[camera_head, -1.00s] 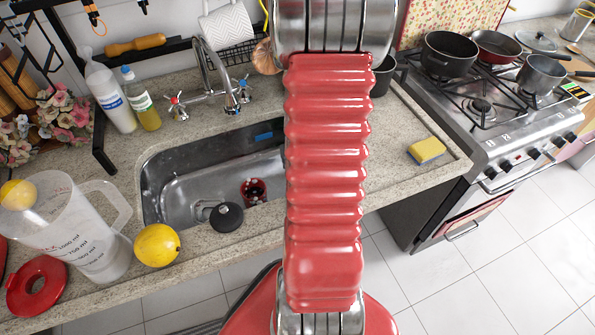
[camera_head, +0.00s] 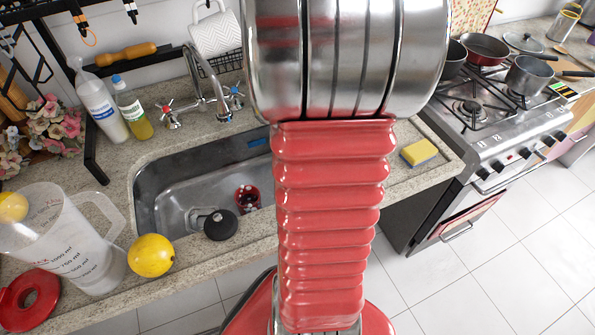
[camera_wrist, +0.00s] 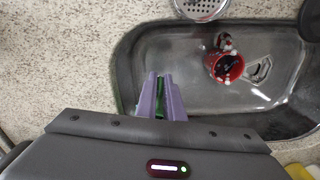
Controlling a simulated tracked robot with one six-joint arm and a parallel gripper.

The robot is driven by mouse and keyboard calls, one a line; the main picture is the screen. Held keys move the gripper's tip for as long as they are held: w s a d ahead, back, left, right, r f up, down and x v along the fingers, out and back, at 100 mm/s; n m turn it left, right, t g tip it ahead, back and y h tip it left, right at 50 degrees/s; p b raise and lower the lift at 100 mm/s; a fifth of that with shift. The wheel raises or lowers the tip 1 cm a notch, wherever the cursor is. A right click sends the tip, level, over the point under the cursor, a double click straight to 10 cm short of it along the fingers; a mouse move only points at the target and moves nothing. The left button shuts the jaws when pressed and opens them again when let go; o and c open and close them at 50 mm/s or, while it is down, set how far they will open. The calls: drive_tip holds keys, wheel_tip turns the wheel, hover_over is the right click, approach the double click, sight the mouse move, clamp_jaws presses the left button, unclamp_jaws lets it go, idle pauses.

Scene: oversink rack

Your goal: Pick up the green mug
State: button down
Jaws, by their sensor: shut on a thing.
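My gripper (camera_wrist: 159,82) shows in the wrist view with its two purple fingers close together, over the left part of the sink. A narrow strip of the green mug (camera_wrist: 159,106) shows between the fingers, and they are shut on it. Most of the mug is hidden by the fingers and the grey gripper body. In the head view my arm covers the middle, and neither the gripper nor the mug can be seen there.
The sink (camera_head: 170,195) holds a red cup (camera_head: 247,198), also in the wrist view (camera_wrist: 226,67). A black round thing (camera_head: 220,225) and a lemon (camera_head: 151,255) are near its front edge. A measuring jug (camera_head: 75,245) stands left, a sponge (camera_head: 419,152) right. A stove (camera_head: 500,120) is far right.

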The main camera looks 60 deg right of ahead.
wheel_tip(320, 180, up, 6)
drive_tip(key=shift+f, duration=0.15)
idle(0.6)
